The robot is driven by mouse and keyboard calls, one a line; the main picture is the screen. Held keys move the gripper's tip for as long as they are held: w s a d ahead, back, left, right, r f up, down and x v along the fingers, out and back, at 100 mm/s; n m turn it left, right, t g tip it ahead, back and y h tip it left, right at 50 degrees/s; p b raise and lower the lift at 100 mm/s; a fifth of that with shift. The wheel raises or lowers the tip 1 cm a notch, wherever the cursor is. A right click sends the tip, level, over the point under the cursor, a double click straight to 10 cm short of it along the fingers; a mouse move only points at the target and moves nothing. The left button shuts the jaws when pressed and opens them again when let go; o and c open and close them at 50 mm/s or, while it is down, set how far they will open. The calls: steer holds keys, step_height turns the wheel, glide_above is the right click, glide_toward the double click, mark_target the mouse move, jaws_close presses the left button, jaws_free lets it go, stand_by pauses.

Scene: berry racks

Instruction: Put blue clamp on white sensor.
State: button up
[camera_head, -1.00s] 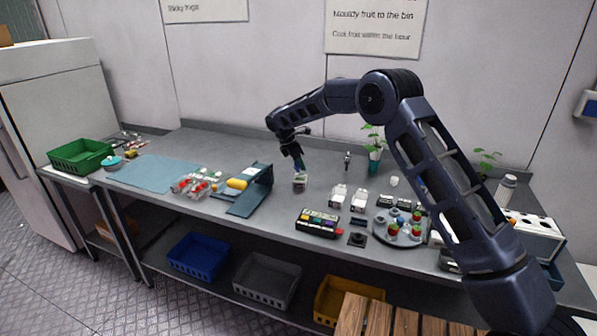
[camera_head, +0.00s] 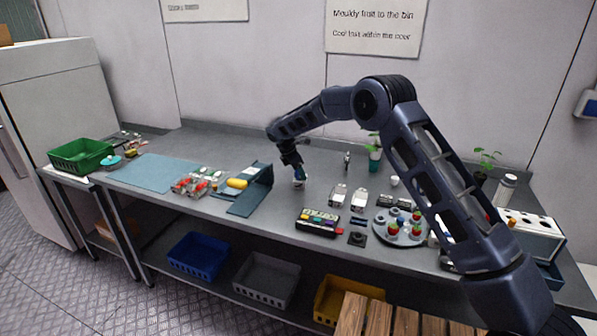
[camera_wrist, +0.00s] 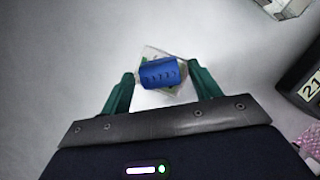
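The blue clamp (camera_wrist: 160,73) lies between the two green fingers of my gripper (camera_wrist: 161,76) in the wrist view. A narrow gap shows on each side of it, so the fingers look open around it. Behind and around the clamp shows a small pale block with greenish marks, apparently the white sensor (camera_wrist: 150,53). In the head view my gripper (camera_head: 299,170) points down with the blue clamp (camera_head: 300,173) at its tips, right over the small whitish sensor (camera_head: 299,184). The clamp appears to sit on it; exact contact is hidden.
A dark blue angled stand (camera_head: 255,190) is to the left. Two white boxes (camera_head: 338,196) and a black case with coloured blocks (camera_head: 318,222) are to the right and front. A round tray (camera_head: 381,231) stands farther right. Bench behind the gripper is clear.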

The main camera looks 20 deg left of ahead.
steer(key=shift+r, duration=0.15)
steer(key=v, duration=1.2)
